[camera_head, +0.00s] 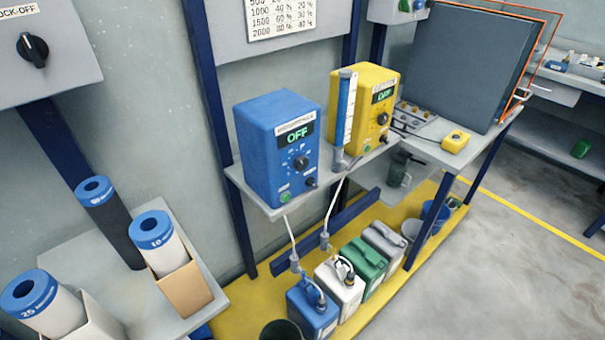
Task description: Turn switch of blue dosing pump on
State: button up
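The blue dosing pump (276,150) stands upright on a grey wall shelf in the middle of the head view. Its front faces right and toward me. Its display (297,134) reads "OFF" in green. Below the display is a dark round dial (300,162) with marks around it. Lower down are a green button (285,196) at the left and a small black knob (310,183) at the right. I cannot tell which of these is the switch. My gripper is not in view.
A yellow pump (365,107), also reading "OFF", stands right of the blue one, with a clear tube (345,110) between them. Several canisters stand below, including a blue one (312,312). Filter cartridges (157,242) stand on a table at left. Grey floor (480,270) is clear at right.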

aim_at(310, 182)
jog(key=i+l, duration=0.8)
jog(key=i, duration=0.15)
jog(key=j+u, duration=0.05)
